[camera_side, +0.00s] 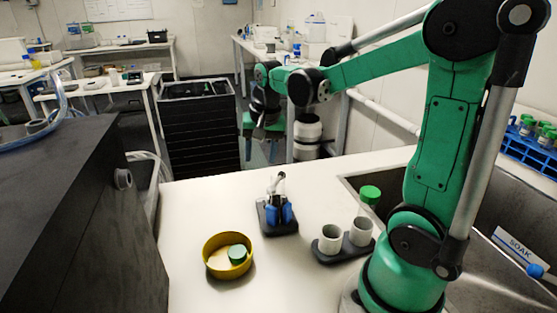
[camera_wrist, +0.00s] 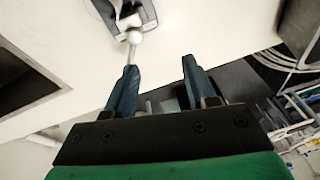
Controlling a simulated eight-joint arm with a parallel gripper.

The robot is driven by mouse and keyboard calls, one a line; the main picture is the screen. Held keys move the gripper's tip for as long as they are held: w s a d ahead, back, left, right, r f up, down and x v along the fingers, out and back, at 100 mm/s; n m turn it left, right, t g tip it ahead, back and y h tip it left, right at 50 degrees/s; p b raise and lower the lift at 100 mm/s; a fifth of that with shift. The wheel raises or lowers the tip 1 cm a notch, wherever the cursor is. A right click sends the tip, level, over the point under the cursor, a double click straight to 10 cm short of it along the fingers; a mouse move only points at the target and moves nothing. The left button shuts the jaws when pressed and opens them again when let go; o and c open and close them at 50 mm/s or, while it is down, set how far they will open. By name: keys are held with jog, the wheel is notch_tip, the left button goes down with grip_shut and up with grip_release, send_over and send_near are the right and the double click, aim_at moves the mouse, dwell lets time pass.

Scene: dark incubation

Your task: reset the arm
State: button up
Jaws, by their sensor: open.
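My gripper (camera_wrist: 158,68) is open and empty in the wrist view, its two dark fingers spread apart. In the side view my gripper (camera_side: 262,112) hangs at the end of the green arm, beyond the far edge of the white worktop (camera_side: 200,205) and raised; its fingers are small and dark there. A small black device (camera_side: 277,222) with blue parts and a pale lever stands on the worktop. A device with a pale round-ended lever (camera_wrist: 133,37) shows at the top of the wrist view, past the fingers and apart from them.
A yellow bowl (camera_side: 212,262) holds a green cap (camera_side: 237,253). Two grey cups stand in a dark holder (camera_side: 327,257); a green cap (camera_side: 370,193) shows behind them. A sink labelled SOAK (camera_side: 519,249) and a blue tube rack (camera_side: 522,140) are right. A dark box (camera_side: 80,220) stands left.

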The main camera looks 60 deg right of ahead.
jog(key=s+a+n+t, duration=0.2)
jog(key=a+n, duration=0.3)
jog(key=a, duration=0.1)
jog(key=s+a+r+n+t+y, duration=0.1)
jog(key=s+a+n+t, duration=0.1)
jog(key=a+n, duration=0.4)
jog(key=shift+s+a+t, duration=0.35)
jog(key=shift+a+t, duration=0.15)
jog(key=shift+a, duration=0.15)
jog(key=shift+r, duration=0.1)
